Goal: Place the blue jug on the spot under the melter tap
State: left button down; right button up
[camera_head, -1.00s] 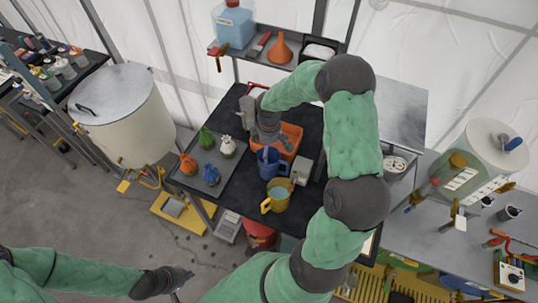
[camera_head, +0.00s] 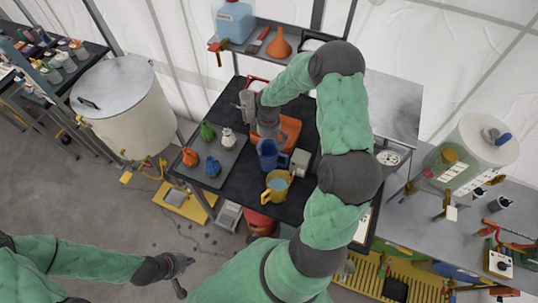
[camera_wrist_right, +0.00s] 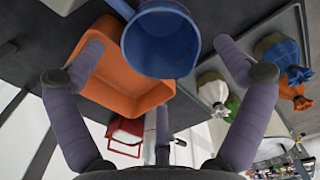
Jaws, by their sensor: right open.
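The blue jug (camera_head: 268,157) stands upright on the black table, beside a yellow jug (camera_head: 278,184). My right gripper (camera_head: 265,132) is just behind the blue jug, over the orange bin. In the right wrist view, the blue jug (camera_wrist_right: 160,42) lies between the spread fingers of my open right gripper (camera_wrist_right: 162,52), with no clear contact. A large pale drum (camera_head: 125,105) with a tap (camera_head: 152,164) low on its side stands at the left; I cannot tell whether it is the melter. My left gripper (camera_head: 182,275) is low in front, away from the table; its opening is unclear.
An orange bin (camera_wrist_right: 110,75) is close beside the blue jug. A grey tray (camera_head: 232,168) holds several small coloured bags. A yellow platform (camera_head: 188,204) is on the floor near the drum.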

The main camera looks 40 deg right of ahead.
aim_at(269, 148)
notch_tip(269, 148, down, 3)
jog(key=shift+s+f, duration=0.1)
jog(key=shift+f, duration=0.4)
notch_tip(269, 148, down, 4)
jog(key=shift+f+p, duration=0.15)
jog(key=shift+p, duration=0.25)
